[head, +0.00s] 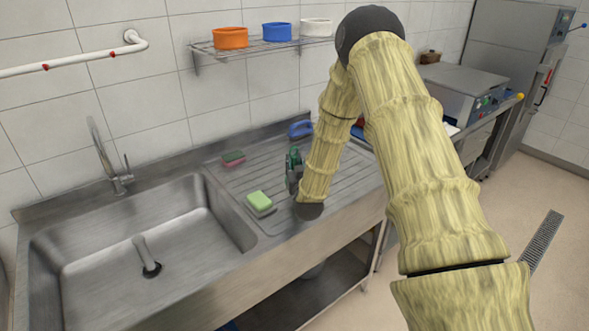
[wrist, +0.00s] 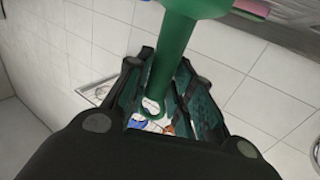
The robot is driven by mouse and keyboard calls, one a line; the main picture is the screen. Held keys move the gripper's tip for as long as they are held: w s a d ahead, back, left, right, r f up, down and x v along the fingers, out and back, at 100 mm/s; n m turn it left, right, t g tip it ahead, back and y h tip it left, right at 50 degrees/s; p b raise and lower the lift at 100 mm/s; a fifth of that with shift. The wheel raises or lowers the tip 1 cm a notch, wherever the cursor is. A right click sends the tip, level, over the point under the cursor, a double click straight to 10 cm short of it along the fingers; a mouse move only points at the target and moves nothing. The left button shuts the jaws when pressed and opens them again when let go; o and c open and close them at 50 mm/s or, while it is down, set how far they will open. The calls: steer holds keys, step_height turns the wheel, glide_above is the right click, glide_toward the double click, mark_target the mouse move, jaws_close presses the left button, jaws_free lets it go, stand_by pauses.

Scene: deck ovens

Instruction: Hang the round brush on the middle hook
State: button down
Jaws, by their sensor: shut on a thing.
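The round brush shows in the wrist view as a green handle (wrist: 172,55) with a loop at its lower end and a wider green part at the top edge. My gripper (wrist: 165,95) is shut on the handle, with dark fingers on both sides. In the head view my gripper (head: 292,175) is over the steel drainboard, left of my forearm, with some green (head: 294,156) showing at it. The brush's bristles cannot be made out. I cannot make out the middle hook or any other hook in either view.
A sink basin (head: 75,262) with a tap (head: 105,160) lies left. A green sponge (head: 259,199), a red-green sponge (head: 233,158) and a blue item (head: 300,128) rest on the drainboard. A white pipe (head: 85,63) runs along the left wall.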

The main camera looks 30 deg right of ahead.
steer(key=shift+f+p, duration=0.7)
steer(key=shift+f, duration=0.15)
steer(key=shift+d+f, duration=0.1)
steer(key=shift+f, duration=0.75)
steer(key=shift+f, duration=0.2)
steer(key=c, duration=1.3)
jaws_free()
steer(key=shift+o, duration=0.2)
steer(key=shift+r, duration=0.1)
steer(key=shift+r, duration=0.1)
steer(key=b+v, duration=0.3)
steer(key=v, duration=0.9)
steer(key=shift+b, duration=0.35)
